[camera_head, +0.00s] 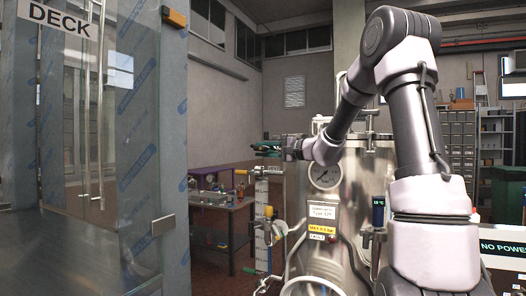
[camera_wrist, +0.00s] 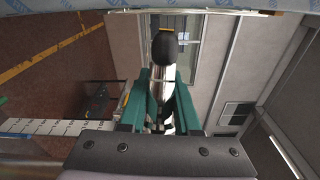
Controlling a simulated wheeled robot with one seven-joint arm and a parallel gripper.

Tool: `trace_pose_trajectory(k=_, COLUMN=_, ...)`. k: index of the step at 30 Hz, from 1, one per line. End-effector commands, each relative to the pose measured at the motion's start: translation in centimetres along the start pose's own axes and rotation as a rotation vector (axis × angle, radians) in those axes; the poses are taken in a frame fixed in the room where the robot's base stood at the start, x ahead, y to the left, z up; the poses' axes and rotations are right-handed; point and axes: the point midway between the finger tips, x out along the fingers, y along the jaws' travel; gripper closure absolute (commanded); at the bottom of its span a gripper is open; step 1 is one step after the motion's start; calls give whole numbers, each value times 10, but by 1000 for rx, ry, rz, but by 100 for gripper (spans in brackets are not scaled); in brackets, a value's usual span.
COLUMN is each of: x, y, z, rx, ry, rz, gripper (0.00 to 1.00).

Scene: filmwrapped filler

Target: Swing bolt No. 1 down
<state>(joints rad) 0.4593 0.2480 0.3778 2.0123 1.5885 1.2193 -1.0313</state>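My gripper (camera_head: 266,147) is level at the upper left of the steel vessel (camera_head: 347,205), above the gauge column. In the wrist view its two teal fingers (camera_wrist: 160,92) stand apart, one on each side of a bright metal shaft with a black rounded knob (camera_wrist: 164,45), which looks like a swing bolt's handle. I cannot tell whether the fingers press on the shaft. No bolt number is readable. The bolt's lower end and the lid rim behind my arm are hidden.
A film-wrapped glass cabinet (camera_head: 130,150) fills the left. A workbench (camera_head: 220,205) stands behind.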

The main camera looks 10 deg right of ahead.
Motion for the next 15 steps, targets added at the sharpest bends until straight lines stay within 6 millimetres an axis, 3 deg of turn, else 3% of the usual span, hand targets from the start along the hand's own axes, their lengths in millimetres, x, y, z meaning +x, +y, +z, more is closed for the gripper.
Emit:
trace_pose_trajectory(k=1, x=0, y=0, z=0, rx=0, ry=0, rz=0, gripper=93)
trace_pose_trajectory(k=2, x=0, y=0, z=0, rx=0, ry=0, rz=0, gripper=100)
trace_pose_trajectory(k=15, x=0, y=0, z=0, rx=0, ry=0, rz=1, gripper=100)
